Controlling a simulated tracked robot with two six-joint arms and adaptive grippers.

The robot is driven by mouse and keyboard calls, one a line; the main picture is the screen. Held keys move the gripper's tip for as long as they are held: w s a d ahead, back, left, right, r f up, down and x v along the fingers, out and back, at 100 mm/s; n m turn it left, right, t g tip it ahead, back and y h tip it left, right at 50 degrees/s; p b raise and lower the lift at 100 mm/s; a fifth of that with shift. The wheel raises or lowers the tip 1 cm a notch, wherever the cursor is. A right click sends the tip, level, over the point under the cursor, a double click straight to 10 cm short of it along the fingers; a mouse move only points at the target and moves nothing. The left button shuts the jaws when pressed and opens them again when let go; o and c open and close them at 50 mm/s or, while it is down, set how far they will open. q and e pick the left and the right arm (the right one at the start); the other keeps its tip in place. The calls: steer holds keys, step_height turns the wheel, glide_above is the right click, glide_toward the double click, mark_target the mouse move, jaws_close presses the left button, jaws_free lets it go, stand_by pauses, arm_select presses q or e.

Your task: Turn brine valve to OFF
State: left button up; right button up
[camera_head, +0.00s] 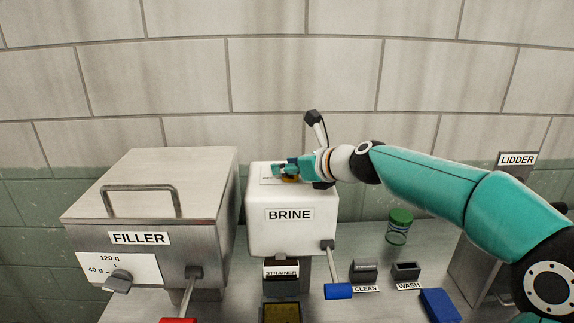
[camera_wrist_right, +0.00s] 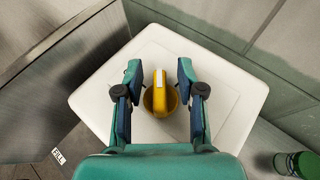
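The white box marked BRINE (camera_head: 290,235) stands in the middle of the head view. A yellow valve knob (camera_wrist_right: 160,95) with a pale stripe on its raised grip sits on its white top, seen from above in the right wrist view. In the head view only a bit of yellow (camera_head: 290,179) shows under the gripper. My right gripper (camera_wrist_right: 158,72) is open over the box top, one finger on each side of the knob, with gaps visible beside the grip. In the head view, my right gripper (camera_head: 285,170) partly covers the label on the top. My left gripper is not in view.
The steel FILLER (camera_head: 160,190) stands close on the left. A dark-knobbed lever (camera_head: 317,125) rises behind the BRINE box. A blue-handled lever (camera_head: 338,291) hangs in front. A green-lidded jar (camera_head: 399,226) and the CLEAN and WASH holders (camera_head: 406,271) stand to the right.

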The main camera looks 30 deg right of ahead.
steer(key=shift+c, duration=0.3)
jaws_close()
